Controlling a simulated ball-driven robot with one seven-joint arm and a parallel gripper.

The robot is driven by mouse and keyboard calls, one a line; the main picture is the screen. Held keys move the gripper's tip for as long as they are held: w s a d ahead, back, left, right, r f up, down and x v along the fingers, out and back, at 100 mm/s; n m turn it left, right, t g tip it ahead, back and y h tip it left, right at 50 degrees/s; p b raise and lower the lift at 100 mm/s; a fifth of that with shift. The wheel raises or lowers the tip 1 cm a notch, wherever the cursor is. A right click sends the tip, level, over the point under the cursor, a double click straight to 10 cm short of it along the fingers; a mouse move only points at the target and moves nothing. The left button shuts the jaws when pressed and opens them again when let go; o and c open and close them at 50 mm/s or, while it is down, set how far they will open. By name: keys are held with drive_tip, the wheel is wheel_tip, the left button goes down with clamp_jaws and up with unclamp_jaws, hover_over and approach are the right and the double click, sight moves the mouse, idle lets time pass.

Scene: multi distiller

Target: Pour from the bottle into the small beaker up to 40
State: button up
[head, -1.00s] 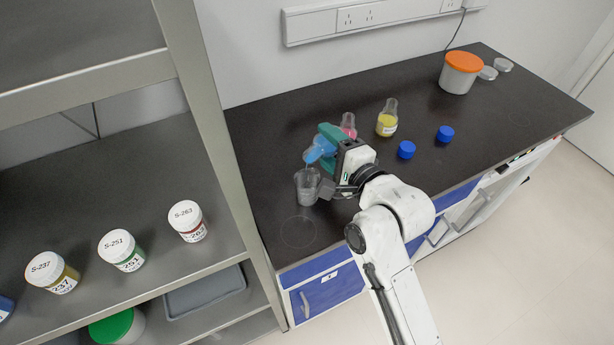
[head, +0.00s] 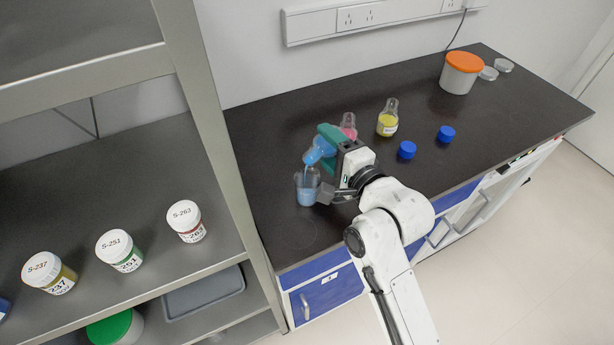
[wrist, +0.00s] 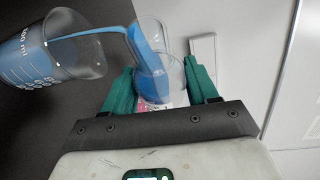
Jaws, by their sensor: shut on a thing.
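My gripper (head: 330,146) is shut on a bottle of blue liquid (head: 316,151) and holds it tilted, mouth toward the lower left. The small beaker (head: 307,190) stands on the dark bench just below the bottle's mouth. In the wrist view, the bottle (wrist: 153,72) sits between the green fingers of my gripper (wrist: 165,90). A blue stream runs from its mouth into the beaker (wrist: 65,50), which holds blue liquid. The beaker has printed marks, but I cannot read the level against them.
A bottle with pink liquid (head: 348,122) stands behind my gripper, and a yellow one (head: 387,118) to its right. Two blue caps (head: 407,150) (head: 445,134) lie on the bench. An orange-lidded tub (head: 460,72) stands at the far right. A metal shelf (head: 207,125) rises at the left.

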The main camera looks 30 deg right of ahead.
drive_tip(key=shift+f+n+b, duration=0.2)
drive_tip(key=shift+n+b, duration=0.3)
drive_tip(key=shift+b, duration=0.1)
idle(1.3)
drive_tip(key=shift+s+a+r+n+t, duration=0.1)
drive_tip(key=shift+r+n+t, duration=0.2)
drive_tip(key=shift+n+t, duration=0.15)
idle(1.6)
